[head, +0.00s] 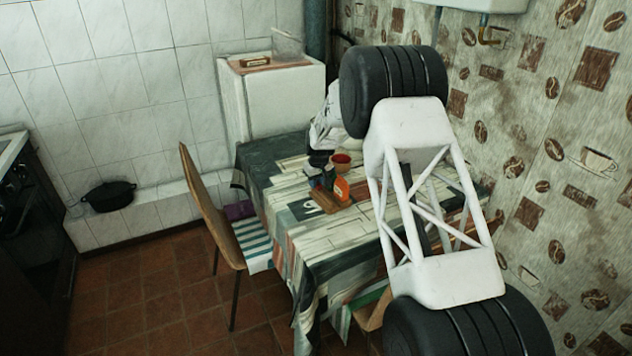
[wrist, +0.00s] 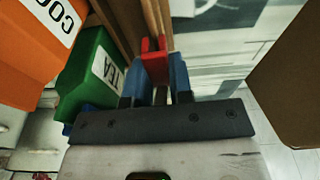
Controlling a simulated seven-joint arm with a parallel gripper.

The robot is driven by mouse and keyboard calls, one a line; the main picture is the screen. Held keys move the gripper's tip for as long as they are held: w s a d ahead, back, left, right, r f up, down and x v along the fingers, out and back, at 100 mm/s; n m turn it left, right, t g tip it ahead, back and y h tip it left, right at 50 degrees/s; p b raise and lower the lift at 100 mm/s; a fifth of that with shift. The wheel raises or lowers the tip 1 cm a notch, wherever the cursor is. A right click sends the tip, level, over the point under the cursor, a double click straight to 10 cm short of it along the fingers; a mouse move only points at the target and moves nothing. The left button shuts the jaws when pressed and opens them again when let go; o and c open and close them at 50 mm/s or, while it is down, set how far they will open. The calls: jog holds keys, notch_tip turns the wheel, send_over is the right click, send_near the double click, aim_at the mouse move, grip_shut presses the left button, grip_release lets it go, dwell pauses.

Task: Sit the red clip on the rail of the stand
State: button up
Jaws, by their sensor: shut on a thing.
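The red clip (wrist: 153,66) is between the blue-padded fingers of my gripper (wrist: 158,78) in the wrist view, and the fingers are shut on it. Its forked end points away from me, at the near end of a narrow wooden strip (wrist: 151,18) that looks like part of the stand. I cannot tell whether the clip touches or straddles the strip. In the head view my gripper (head: 321,172) is low over the table, beside the wooden base (head: 331,204). The clip cannot be made out there.
A green TEA box (wrist: 88,72) and an orange box (wrist: 35,45) are close on the left of my gripper. A brown block-like thing (wrist: 292,75) is at the right. In the head view a reddish pot (head: 341,167) stands behind on the table (head: 345,232), whose front part is clear.

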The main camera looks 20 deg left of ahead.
jog(key=shift+f, duration=0.8)
dwell(0.5)
jog(key=o, duration=0.9)
jog(key=shift+r, duration=0.1)
jog(key=shift+s+d+r, duration=0.15)
jog(key=shift+r, duration=1.1)
jog(key=shift+s+d+r, duration=0.1)
jog(key=shift+r, duration=1.15)
jog(key=shift+s+d+r, duration=0.15)
jog(key=shift+r, duration=1.1)
jog(key=shift+d, duration=0.1)
